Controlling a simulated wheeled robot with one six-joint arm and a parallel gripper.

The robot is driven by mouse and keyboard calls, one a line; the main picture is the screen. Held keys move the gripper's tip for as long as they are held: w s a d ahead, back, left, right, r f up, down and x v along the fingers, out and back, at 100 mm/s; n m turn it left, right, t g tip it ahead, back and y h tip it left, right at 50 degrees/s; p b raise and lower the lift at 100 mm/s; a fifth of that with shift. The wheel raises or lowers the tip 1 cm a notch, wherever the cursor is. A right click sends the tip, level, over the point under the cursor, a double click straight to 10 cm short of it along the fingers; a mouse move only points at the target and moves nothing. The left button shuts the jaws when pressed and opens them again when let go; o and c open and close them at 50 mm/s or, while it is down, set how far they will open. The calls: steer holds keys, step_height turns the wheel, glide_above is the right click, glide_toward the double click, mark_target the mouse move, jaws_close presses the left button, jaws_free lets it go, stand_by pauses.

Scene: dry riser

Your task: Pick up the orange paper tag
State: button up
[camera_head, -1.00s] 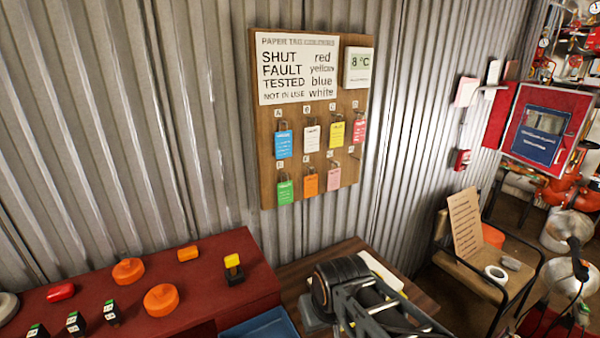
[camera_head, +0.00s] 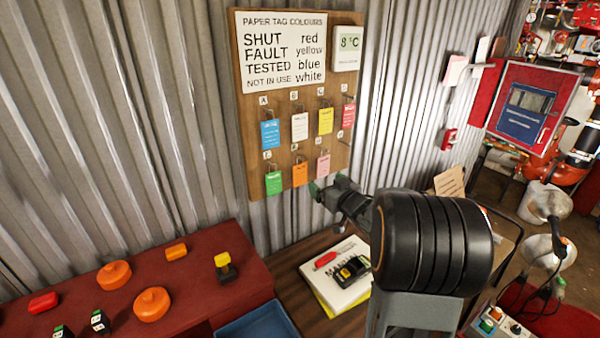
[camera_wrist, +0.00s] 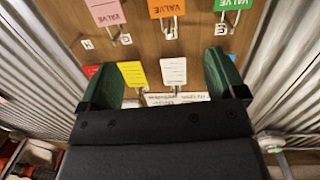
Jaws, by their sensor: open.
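The orange paper tag (camera_head: 300,175) hangs from a hook in the bottom row of the wooden board (camera_head: 245,110), between a green tag (camera_head: 273,184) and a pink tag (camera_head: 322,166). My gripper (camera_head: 322,189) is just right of and below the orange tag in the head view, near the pink tag. In the wrist view my gripper (camera_wrist: 163,80) is open and empty, its two green fingers apart. The orange tag lies beyond the fingertips, not between them.
Blue (camera_head: 270,134), white (camera_head: 300,127), yellow (camera_head: 325,121) and red (camera_head: 348,115) tags hang in the row above. A red bench (camera_head: 215,270) with orange knobs and a table with a manual (camera_head: 338,275) stand below. Corrugated wall (camera_head: 190,60) backs the board.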

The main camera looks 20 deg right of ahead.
steer(key=w+a+y+p, duration=0.1)
steer(key=w+a+p, duration=0.1)
steer(key=w, duration=1.1)
steer(key=shift+w+a+n+p, duration=0.2)
steer(key=shift+a+n+p, duration=0.15)
steer(key=shift+p, duration=0.45)
steer(key=c, duration=1)
steer(key=shift+r, duration=0.6)
steer(key=s+d+b, duration=0.1)
steer(key=s+b, duration=0.1)
steer(key=s, duration=0.7)
steer(key=s+d+b, duration=0.1)
steer(key=s+d, duration=0.1)
steer(key=s, duration=0.6)
steer(key=shift+s+d+b, duration=0.25)
steer(key=shift+s+b, duration=0.1)
